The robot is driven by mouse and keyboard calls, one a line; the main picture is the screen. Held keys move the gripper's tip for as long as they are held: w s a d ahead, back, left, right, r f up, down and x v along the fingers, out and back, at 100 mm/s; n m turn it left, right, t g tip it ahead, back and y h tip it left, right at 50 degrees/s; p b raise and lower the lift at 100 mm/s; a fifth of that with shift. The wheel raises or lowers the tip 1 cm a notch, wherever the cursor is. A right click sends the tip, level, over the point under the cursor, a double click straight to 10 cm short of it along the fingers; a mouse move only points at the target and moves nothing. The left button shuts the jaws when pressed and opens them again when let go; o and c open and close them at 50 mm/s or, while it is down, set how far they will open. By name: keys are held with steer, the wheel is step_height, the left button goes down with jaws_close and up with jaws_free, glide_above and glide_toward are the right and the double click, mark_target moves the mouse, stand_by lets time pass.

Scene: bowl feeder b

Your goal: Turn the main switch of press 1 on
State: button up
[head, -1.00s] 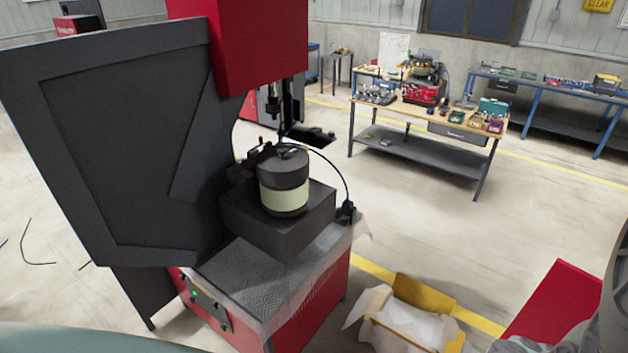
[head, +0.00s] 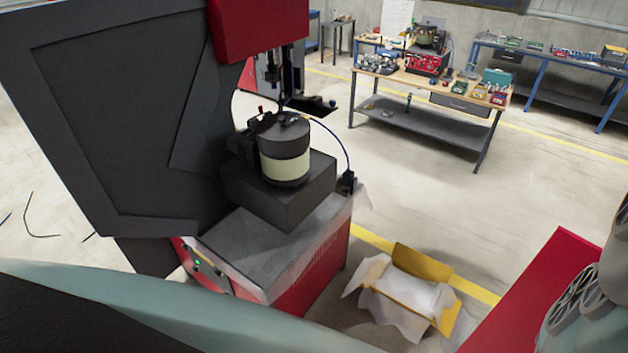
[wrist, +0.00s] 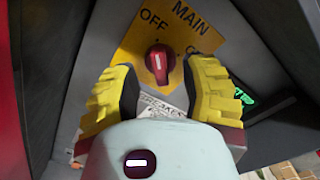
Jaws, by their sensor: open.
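In the wrist view, a red rotary knob (wrist: 160,63), the main switch, sits on a yellow plate (wrist: 133,42) lettered MAIN and OFF. A third label on the right is partly covered by my finger.
A yellow box (head: 422,263) with white lining lies on the floor, beside a red panel (head: 535,290). A workbench (head: 420,100) stands behind, with open floor between.

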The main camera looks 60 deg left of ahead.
steer(key=shift+b+x, duration=0.35)
steer(key=shift+x, duration=0.85)
steer(key=shift+o, duration=0.2)
steer(key=shift+a, duration=0.1)
jaws_close()
